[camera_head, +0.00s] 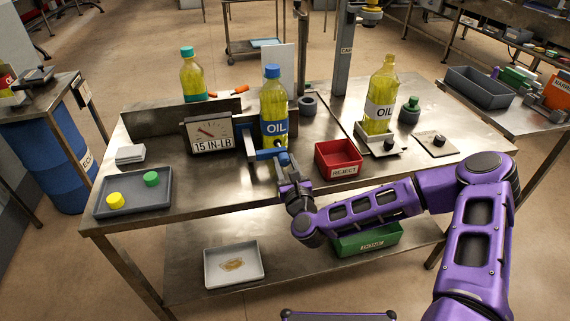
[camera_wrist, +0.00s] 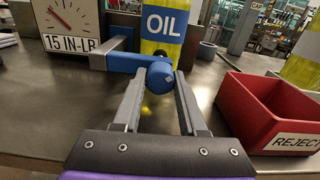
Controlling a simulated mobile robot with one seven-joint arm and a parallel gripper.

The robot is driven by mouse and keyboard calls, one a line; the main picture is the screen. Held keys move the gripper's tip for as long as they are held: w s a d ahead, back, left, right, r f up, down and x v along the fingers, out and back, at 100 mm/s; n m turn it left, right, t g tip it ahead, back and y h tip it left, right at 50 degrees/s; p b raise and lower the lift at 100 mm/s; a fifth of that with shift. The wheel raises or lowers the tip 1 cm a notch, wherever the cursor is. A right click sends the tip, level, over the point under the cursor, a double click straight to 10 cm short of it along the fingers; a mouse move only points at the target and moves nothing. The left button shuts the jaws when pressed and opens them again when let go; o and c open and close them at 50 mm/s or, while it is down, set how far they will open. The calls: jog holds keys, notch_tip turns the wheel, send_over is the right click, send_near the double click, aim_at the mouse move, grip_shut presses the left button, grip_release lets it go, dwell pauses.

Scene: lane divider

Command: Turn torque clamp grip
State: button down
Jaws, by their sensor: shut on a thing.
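The torque clamp's blue grip (camera_head: 266,154) sticks out in front of a yellow OIL bottle (camera_head: 274,100) with a blue cap. In the wrist view the grip (camera_wrist: 126,62) runs sideways and ends in a round blue knob (camera_wrist: 160,76). My gripper (camera_head: 283,158) has its two fingers on either side of this knob, shut on it. A dial gauge (camera_head: 212,134) reading "15 IN-LB" stands left of the bottle; its face also shows in the wrist view (camera_wrist: 70,22). The bottle's lower part is partly hidden by the grip.
A red REJECT bin (camera_head: 339,157) stands close right of my gripper. An uncapped OIL bottle (camera_head: 380,100) stands farther right on a small platform. A teal-capped bottle (camera_head: 192,75) is behind the gauge. A grey tray (camera_head: 132,198) holds yellow and green caps. The table between tray and gripper is clear.

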jog(key=n+b, duration=0.1)
jog(key=n, duration=0.4)
jog(key=n+b, duration=0.1)
jog(key=n, duration=0.3)
jog(key=shift+n, duration=0.4)
jog(key=n+b, duration=0.2)
jog(key=n, duration=0.3)
jog(key=shift+r, duration=0.1)
jog(key=n+b, duration=0.2)
jog(key=n, duration=0.3)
jog(key=shift+w+r+b, duration=0.1)
jog(key=shift+r+b, duration=0.05)
jog(key=shift+b, duration=0.15)
jog(key=shift+n, duration=0.3)
jog(key=c, duration=0.5)
grip_release()
jog(key=shift+o, duration=0.3)
jog(key=shift+f, duration=0.2)
